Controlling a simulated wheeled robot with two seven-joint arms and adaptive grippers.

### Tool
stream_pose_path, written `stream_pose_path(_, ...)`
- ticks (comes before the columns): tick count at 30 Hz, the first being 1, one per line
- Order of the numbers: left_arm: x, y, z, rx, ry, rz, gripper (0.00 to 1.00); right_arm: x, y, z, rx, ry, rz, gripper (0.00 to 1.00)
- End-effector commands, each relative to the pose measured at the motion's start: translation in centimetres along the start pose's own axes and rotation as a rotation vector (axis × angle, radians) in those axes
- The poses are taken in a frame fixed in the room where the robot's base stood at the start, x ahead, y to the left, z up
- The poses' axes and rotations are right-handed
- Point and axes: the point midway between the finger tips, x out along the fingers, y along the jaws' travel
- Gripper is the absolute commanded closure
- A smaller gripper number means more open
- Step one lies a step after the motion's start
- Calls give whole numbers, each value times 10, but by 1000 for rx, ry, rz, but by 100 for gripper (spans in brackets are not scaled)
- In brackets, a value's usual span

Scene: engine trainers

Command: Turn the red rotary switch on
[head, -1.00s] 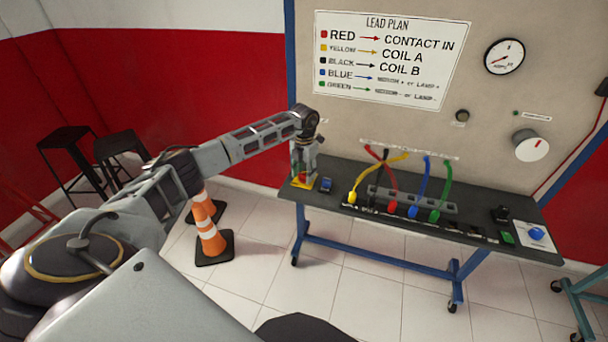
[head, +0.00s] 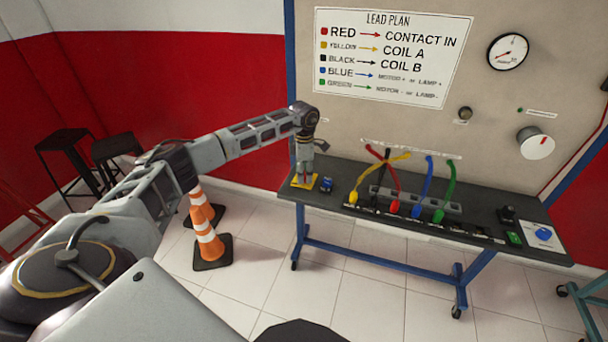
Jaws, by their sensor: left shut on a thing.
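The red rotary switch sits on a yellow base plate (head: 303,182) at the left end of the dark bench top. My left gripper (head: 304,176) points straight down over that plate and is shut on the switch's knob. The fingers cover almost all of the red knob, so its angle cannot be read. My right gripper is not in view.
A small blue part (head: 326,185) stands just right of the yellow plate. Coloured leads (head: 392,185) arch over a grey terminal strip mid-bench. A blue knob (head: 543,233) is at the right end. An orange cone (head: 206,235) stands on the floor, left of the bench (head: 420,222).

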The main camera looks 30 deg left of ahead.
Motion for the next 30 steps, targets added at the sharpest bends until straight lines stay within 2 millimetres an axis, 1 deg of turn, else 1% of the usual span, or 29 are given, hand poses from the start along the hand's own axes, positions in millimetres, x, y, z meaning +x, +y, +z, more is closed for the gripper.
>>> stream_pose_path(9, -1, 1, 1, 246, -3, 4, 79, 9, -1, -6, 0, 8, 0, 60)
stream_pose_path(15, -1, 1, 0, 363, -3, 3, 79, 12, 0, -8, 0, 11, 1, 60)
stream_pose_path(21, -1, 1, 0, 432, -3, 3, 79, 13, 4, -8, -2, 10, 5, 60)
stream_pose_path(30, -2, 1, 0, 458, -3, 4, 79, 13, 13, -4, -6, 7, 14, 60)
